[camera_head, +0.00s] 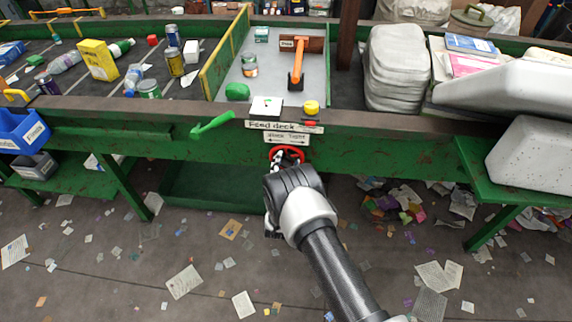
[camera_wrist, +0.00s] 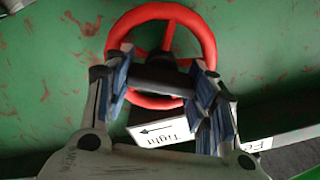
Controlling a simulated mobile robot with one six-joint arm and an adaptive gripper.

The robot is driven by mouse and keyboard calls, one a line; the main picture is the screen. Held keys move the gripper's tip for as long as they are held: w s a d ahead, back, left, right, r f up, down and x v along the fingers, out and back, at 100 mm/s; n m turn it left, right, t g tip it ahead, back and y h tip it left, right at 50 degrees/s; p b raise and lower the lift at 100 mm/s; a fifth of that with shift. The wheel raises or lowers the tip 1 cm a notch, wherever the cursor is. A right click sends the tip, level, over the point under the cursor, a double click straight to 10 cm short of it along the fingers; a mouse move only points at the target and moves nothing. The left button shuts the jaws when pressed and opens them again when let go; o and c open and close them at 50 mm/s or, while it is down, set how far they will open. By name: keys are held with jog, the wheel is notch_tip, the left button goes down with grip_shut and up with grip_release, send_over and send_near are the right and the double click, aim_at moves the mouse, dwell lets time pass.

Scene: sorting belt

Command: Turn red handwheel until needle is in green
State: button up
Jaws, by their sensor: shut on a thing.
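The red handwheel (camera_head: 288,150) is on the front of the green bench, below the "Feed deck" sign. My gripper (camera_head: 283,163) reaches it from the front and hides much of it. In the wrist view the handwheel (camera_wrist: 203,32) shows its rim and spokes, and my gripper (camera_wrist: 163,82) is shut on it, with blue-padded fingers either side of the wheel's lower middle. The sign (camera_wrist: 170,133) below reads "Tight" with an arrow; in the head view the sign (camera_head: 287,138) is partly readable. A white panel (camera_head: 266,101) with a small green mark lies above; I cannot make out a needle.
A green lever (camera_head: 212,124) sticks out to the left of the signs. A yellow knob (camera_head: 312,106) stands on the bench edge to the right. Above is a grey deck (camera_head: 275,90) with an orange arm (camera_head: 297,66). Papers litter the floor.

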dwell(0.3)
jog(key=o, duration=1.1)
jog(key=s, duration=1.2)
jog(key=shift+a, duration=0.2)
jog(key=shift+a, duration=0.1)
